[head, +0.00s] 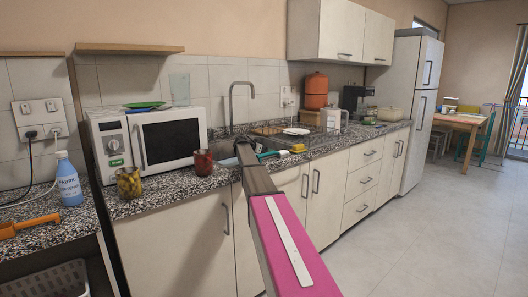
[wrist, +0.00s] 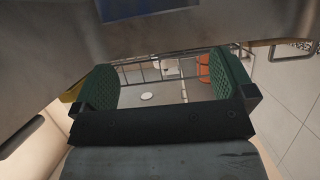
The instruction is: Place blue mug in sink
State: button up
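I cannot make out a blue mug in either view. In the head view, a yellow-and-dark patterned mug (head: 129,182) and a red mug (head: 202,162) stand upright on the counter in front of the microwave. The sink lies below the tall faucet (head: 231,105), mostly hidden behind my arm. My gripper (wrist: 160,85) shows in the wrist view with its green finger pads wide apart and nothing seen between them. In the head view my arm reaches over the counter edge to the sink area, and its fingers are hard to make out.
The microwave (head: 170,138) stands left of the sink, with a blue-labelled bottle (head: 69,180) farther left. A yellow sponge (head: 297,148) lies right of my arm. A dish rack and a white plate (head: 297,131) are behind. The floor (head: 430,215) at right is clear.

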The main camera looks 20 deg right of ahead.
jog(key=shift+r, duration=0.1)
jog(key=r+v, duration=0.1)
jog(key=v, duration=1.1)
